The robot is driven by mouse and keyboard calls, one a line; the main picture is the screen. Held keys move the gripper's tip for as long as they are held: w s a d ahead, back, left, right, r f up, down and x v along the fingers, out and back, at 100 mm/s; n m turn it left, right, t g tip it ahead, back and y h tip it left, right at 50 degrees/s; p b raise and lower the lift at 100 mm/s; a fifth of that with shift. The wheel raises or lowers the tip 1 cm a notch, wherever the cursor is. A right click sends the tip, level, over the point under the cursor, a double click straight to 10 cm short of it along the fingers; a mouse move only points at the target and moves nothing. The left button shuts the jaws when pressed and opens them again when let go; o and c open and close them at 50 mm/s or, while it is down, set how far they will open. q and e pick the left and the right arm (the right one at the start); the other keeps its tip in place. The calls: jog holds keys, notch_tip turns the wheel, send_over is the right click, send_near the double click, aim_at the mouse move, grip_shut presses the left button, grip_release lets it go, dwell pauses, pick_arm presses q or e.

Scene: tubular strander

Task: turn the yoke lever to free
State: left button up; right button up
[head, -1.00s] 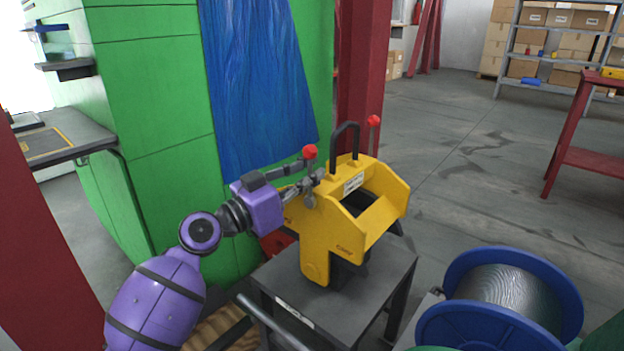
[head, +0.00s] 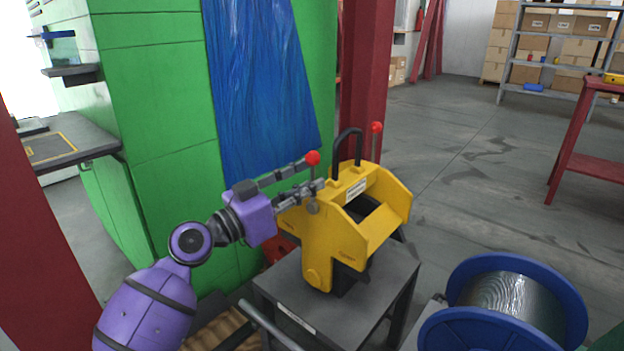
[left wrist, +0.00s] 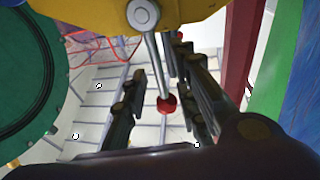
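The yellow yoke (head: 330,235) stands on a small dark table. One lever with a red ball knob (head: 312,158) rises on its near-left side; its pivot is by the yoke's side. My left gripper (head: 314,174) reaches in from the left, its fingers on either side of this lever. In the left wrist view the metal lever (left wrist: 155,60) runs from its pivot on the yellow body to the red knob, between the spread fingers. Gaps show on both sides, so the gripper looks open around the lever. A second red-knobbed lever (head: 376,128) stands at the yoke's far side. My right gripper is not in view.
A black handle (head: 347,142) arches above the yoke. The dark table (head: 380,295) carries it. A blue wire spool (head: 470,325) stands at the right front. A green cabinet (head: 160,130) with blue sheeting (head: 262,85) and a red post (head: 368,70) stand behind.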

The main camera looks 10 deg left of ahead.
pick_arm(q)
jog(key=v, duration=1)
